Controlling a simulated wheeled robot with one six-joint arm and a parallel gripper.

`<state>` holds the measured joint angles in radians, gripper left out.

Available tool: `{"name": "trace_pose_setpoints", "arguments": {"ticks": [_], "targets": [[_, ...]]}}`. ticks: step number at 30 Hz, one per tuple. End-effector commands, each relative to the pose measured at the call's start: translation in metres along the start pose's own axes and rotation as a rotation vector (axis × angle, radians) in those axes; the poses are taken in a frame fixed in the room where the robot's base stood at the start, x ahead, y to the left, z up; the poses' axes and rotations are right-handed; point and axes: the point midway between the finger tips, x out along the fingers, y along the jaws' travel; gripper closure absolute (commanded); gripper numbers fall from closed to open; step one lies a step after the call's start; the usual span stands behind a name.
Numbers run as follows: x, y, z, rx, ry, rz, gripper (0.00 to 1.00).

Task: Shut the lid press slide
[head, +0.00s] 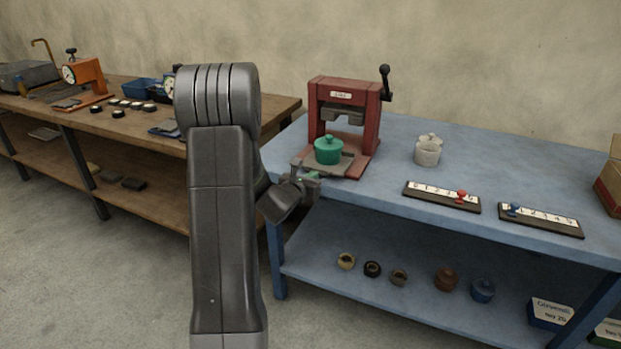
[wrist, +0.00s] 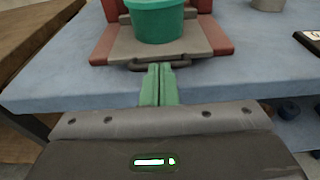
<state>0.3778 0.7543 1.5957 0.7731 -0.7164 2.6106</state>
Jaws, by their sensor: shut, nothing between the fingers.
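The red lid press (head: 345,110) stands at the left end of the blue table, with a black lever at its upper right. Its grey slide (head: 341,165) sticks out at the front and carries a green lidded pot (head: 328,150). In the wrist view the slide (wrist: 150,50) shows a dark handle (wrist: 165,63) on its front edge, with the green pot (wrist: 157,22) on top. My gripper (wrist: 158,68) is shut and empty, its green fingertips at the handle; I cannot tell if they touch it. In the head view my gripper (head: 303,178) is at the slide's front.
A pale lidded pot (head: 428,151) and two numbered slider strips (head: 442,197) (head: 540,219) stand to the right on the blue table (head: 400,135). Several small pots sit on its lower shelf. A wooden bench (head: 275,105) with a dial device (head: 84,78) is at left.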

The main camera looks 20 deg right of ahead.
Motion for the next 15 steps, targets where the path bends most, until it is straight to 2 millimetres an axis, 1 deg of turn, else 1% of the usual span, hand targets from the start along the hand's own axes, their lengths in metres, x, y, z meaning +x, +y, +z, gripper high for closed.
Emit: {"name": "trace_pose_setpoints", "arguments": {"ticks": [2, 5, 8, 15], "targets": [[0.000, 0.000, 0.000, 0.000, 0.000, 0.000, 1.00], [0.007, 0.000, -0.001, 0.000, -0.002, -0.001, 1.00], [0.024, 0.000, 0.000, 0.003, -0.004, -0.003, 1.00], [0.073, -0.001, 0.011, 0.003, -0.003, -0.003, 1.00]]}}
